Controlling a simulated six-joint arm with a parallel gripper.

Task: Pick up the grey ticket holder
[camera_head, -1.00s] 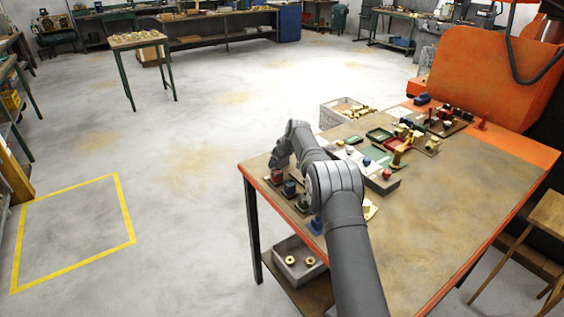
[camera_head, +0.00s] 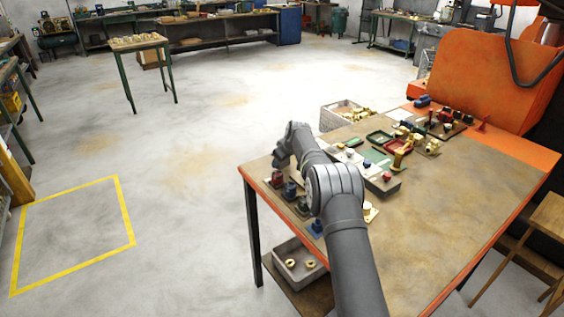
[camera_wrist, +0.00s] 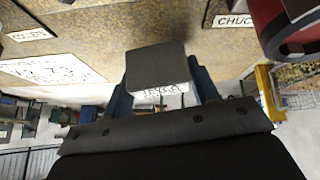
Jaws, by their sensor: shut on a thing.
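The grey ticket holder (camera_wrist: 156,62) is a small grey block with a white printed ticket on its lower face in the wrist view. My gripper (camera_wrist: 163,90) is shut on it, with one blue-grey finger on each side. In the head view my gripper (camera_head: 280,161) is at the far left corner of the workbench (camera_head: 440,200). The holder cannot be made out there. In the wrist view the bench top lies behind the holder, but I cannot tell whether the holder is clear of it.
A red cylindrical thing (camera_wrist: 294,32) is at the upper right in the wrist view, beside a CHUCK label (camera_wrist: 235,20). A larger printed card (camera_wrist: 48,69) is at left. Coloured parts and trays (camera_head: 379,136) crowd the bench's back; its front right is clear.

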